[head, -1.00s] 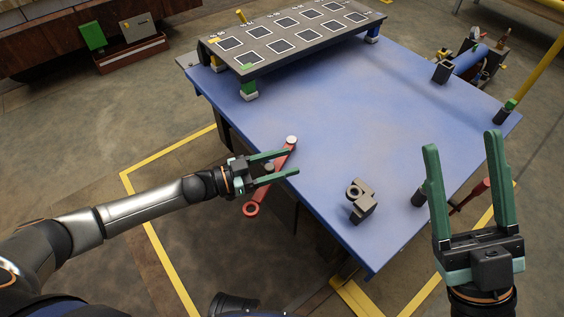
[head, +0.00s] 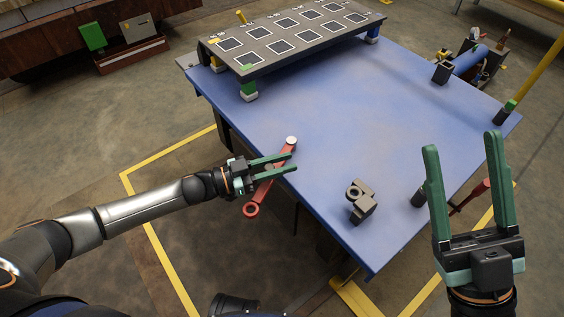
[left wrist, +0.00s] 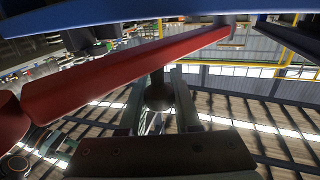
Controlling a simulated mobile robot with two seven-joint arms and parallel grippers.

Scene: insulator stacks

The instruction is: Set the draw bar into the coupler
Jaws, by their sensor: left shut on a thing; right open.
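The draw bar appears to be the red bar (head: 263,191) at the table's left edge. Its ring end hangs out past the edge; its other end lies under a pale round cap on the tabletop. My left gripper (head: 293,162) is shut on the bar's dark knob (head: 268,168). In the left wrist view the red bar (left wrist: 120,78) crosses above the fingers, and the round knob (left wrist: 158,93) sits between them. The coupler appears to be the dark grey fitting (head: 361,202) with a round opening, near the front edge. My right gripper (head: 462,145) is open and empty.
The blue table (head: 330,120) is mostly clear in the middle. A dark panel with white-edged squares (head: 245,70) stands on feet at the back. A blue cylinder (head: 470,58) and a yellow post (head: 535,75) are at the right. A dark peg (head: 418,197) stands near the right gripper.

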